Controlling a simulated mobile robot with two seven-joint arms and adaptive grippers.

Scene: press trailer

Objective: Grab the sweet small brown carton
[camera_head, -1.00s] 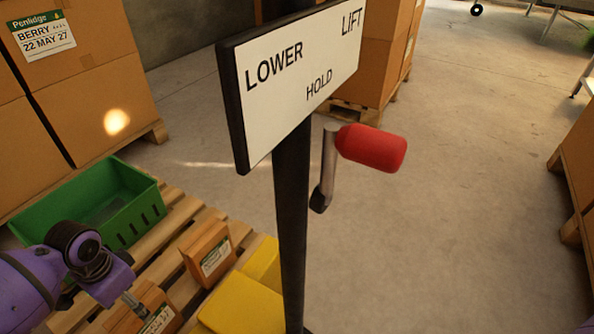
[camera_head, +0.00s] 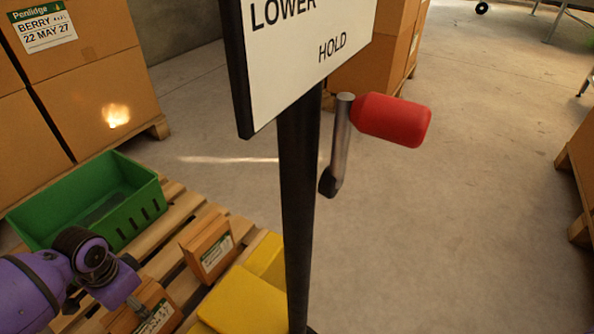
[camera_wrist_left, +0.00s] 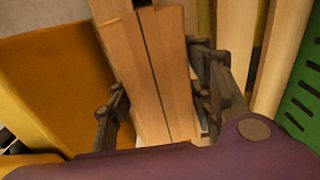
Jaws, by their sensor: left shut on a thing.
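Two small brown cartons with white and green labels show on the pallet in the head view. My left gripper (camera_head: 138,303) is at the nearer carton (camera_head: 150,312), which is partly cut off by the bottom edge and partly hidden by the gripper. In the left wrist view, my left gripper (camera_wrist_left: 163,100) has a finger on each side of this carton (camera_wrist_left: 155,65), shut on it, with a dark seam running along its top. The other small carton (camera_head: 208,247) stands just behind, to the right. The labels' small text is unreadable. My right gripper is not in view.
A green crate (camera_head: 60,192) stands behind my left gripper on the wooden pallet (camera_head: 178,212). Yellow boxes (camera_head: 240,300) lie to the right. A black post (camera_head: 298,200) carries a sign (camera_head: 300,50) and a red-handled crank (camera_head: 392,120). Large cartons (camera_head: 85,85) stand back left.

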